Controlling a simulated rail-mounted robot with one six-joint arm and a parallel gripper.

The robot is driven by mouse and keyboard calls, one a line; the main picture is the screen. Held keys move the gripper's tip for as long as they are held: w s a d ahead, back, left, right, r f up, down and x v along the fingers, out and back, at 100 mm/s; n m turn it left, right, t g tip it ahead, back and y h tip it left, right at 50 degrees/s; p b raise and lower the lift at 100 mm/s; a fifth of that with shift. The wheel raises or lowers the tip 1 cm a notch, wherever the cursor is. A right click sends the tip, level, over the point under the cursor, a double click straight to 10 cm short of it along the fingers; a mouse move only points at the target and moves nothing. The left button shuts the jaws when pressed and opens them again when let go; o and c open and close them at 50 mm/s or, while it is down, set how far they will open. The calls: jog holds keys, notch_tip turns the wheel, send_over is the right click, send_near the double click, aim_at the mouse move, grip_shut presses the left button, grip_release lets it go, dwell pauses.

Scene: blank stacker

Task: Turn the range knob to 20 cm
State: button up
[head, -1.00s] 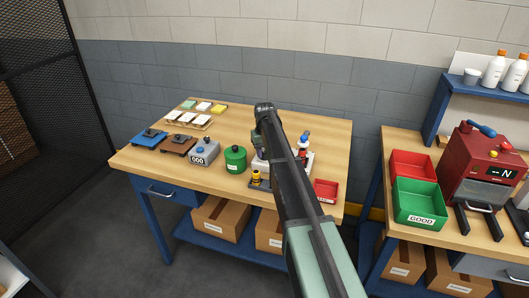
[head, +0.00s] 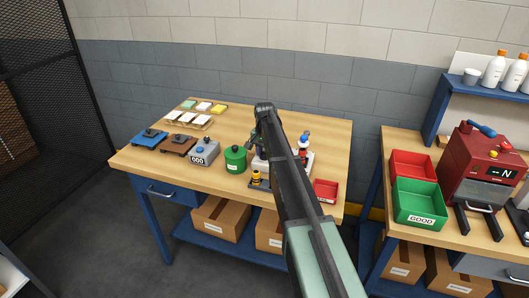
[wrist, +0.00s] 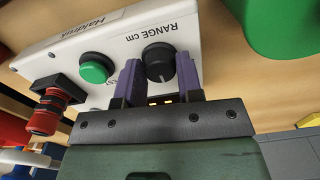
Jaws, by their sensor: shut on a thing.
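The black range knob (wrist: 158,64) is on a white instrument box (wrist: 55,52), below the lettering "RANGE cm" in the wrist view. My gripper (wrist: 159,67) has its two purple fingers on either side of the knob and is shut on it. The scale around the knob is mostly hidden by the fingers, and I cannot read its setting. A green button (wrist: 97,68) is left of the knob on the same face. Small orange lights show between the fingers.
A red and black part (wrist: 47,112) stands close by at the lower left of the wrist view. A green canister (head: 235,160) is left of the box, and a grey counter box (head: 202,154) is farther left. A red tray (head: 326,190) lies to the right.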

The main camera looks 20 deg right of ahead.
dwell(0.3)
jog(key=o, duration=0.9)
notch_tip(320, 180, up, 11)
jog(key=p, duration=1)
jog(key=shift+f+p, duration=0.1)
jog(key=shift+p, duration=0.3)
